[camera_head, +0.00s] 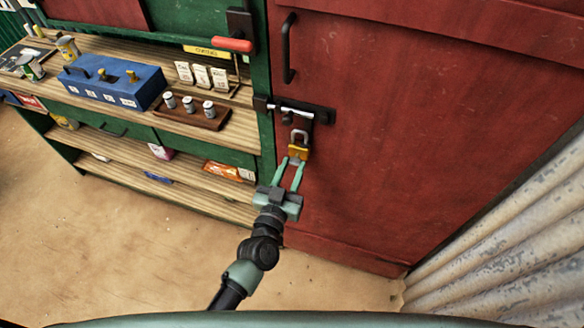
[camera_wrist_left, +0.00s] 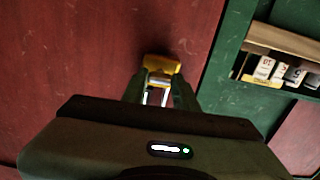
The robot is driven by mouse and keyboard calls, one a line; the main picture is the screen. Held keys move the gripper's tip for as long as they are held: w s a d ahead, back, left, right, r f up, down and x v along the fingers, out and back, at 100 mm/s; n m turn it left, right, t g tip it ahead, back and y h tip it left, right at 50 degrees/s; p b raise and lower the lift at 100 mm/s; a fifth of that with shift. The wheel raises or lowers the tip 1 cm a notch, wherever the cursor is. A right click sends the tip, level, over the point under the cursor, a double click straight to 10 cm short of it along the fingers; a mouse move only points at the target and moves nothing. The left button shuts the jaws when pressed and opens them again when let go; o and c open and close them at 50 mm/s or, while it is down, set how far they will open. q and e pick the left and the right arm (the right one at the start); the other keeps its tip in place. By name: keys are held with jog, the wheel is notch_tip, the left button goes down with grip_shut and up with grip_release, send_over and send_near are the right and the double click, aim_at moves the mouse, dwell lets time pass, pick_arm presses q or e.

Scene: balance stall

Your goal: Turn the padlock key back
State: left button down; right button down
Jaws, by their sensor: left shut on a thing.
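The yellow padlock (camera_head: 298,152) hangs by its grey shackle from the black bolt latch (camera_head: 300,110) on the red door (camera_head: 420,130). My left gripper (camera_head: 296,164) reaches up to the padlock's underside. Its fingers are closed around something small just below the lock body. In the left wrist view the padlock (camera_wrist_left: 161,66) sits just beyond the fingertips, with silvery metal between the fingers. My right gripper is in neither view.
A wooden counter (camera_head: 120,75) left of the door carries a blue toolbox (camera_head: 115,82), a brown tray (camera_head: 190,112) with several small cans, and white cards (camera_head: 201,75). A red-handled lever (camera_head: 232,45) and a black door handle (camera_head: 289,48) stick out above. Corrugated metal (camera_head: 510,240) borders the right.

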pick_arm(q)
jog(key=shift+n, duration=0.5)
jog(key=n+b, duration=0.1)
jog(key=n, duration=0.6)
jog(key=shift+n, duration=0.4)
jog(key=n+b, duration=0.1)
jog(key=n, duration=0.4)
jog(key=n+b, duration=0.1)
jog(key=n, duration=0.2)
jog(key=shift+n, duration=0.3)
jog(key=c, duration=1.1)
grip_release()
